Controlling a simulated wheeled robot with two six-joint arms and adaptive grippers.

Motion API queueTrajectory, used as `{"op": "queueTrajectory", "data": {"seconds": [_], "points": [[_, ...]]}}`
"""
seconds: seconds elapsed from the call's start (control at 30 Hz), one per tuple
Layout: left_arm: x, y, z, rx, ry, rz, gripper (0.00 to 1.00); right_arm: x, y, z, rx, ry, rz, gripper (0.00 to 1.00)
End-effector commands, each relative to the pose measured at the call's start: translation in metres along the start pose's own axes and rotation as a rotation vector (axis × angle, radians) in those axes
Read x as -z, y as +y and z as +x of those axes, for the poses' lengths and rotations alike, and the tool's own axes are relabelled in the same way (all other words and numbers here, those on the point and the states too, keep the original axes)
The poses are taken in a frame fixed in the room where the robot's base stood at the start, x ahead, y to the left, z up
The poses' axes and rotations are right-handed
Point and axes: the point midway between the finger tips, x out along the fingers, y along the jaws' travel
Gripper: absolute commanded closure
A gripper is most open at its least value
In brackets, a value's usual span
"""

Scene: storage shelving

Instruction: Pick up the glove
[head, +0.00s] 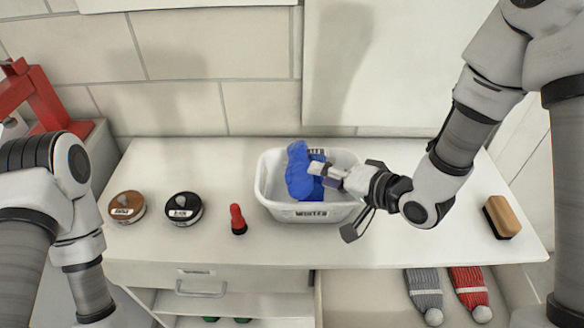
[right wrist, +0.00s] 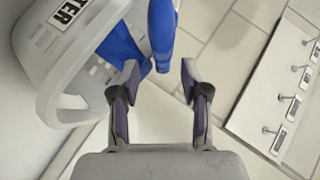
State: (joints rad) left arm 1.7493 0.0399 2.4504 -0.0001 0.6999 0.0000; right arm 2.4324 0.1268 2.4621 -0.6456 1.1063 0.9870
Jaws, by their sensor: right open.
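The blue glove (head: 299,176) stands up in a white slotted basket (head: 283,210) labelled WINTER, on the middle of the white counter. My right gripper (head: 325,174) reaches in from the right over the basket, with its fingertips close beside the glove. In the right wrist view the gripper (right wrist: 160,76) is open, and the glove (right wrist: 162,30) shows just beyond the fingertips; I cannot tell whether they touch. The basket (right wrist: 50,80) fills the left of that view. The glove's lower part is hidden in the basket. My left arm shows at the left, its gripper out of frame.
Left of the basket are a brown tin (head: 127,207), a black tin (head: 184,208) and a small red-topped item (head: 237,218). A brush (head: 502,217) lies at the right. The wall stands close behind.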

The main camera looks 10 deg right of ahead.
Motion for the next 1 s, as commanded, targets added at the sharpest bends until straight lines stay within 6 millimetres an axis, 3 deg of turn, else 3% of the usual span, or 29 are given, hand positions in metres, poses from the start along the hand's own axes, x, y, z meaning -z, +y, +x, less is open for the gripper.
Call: {"op": "queueTrajectory", "data": {"seconds": [0.4, 0.63, 0.67, 0.77, 0.8, 1.0], "points": [[0.001, 0.0, -0.014, 0.0, 0.001, 0.0, 0.14, 0.0, -0.005, 0.063, -0.001, -0.003, -0.005, 0.54], [0.0, 0.0, -0.013, 0.0, 0.001, 0.0, 0.14, 0.0, -0.004, 0.068, 0.0, -0.001, -0.002, 0.54], [0.0, 0.0, -0.013, 0.0, 0.001, 0.0, 0.14, 0.0, -0.004, 0.068, 0.0, -0.001, -0.002, 0.58], [0.0, 0.0, -0.013, 0.0, 0.001, 0.0, 0.14, 0.0, -0.004, 0.068, 0.0, -0.001, -0.002, 0.93], [0.0, 0.0, -0.013, 0.0, 0.001, 0.0, 0.14, 0.0, -0.004, 0.068, 0.0, -0.001, -0.003, 1.0], [0.0, 0.0, -0.013, 0.0, 0.001, 0.0, 0.14, 0.0, -0.004, 0.068, -0.001, -0.002, -0.002, 1.0]]}}
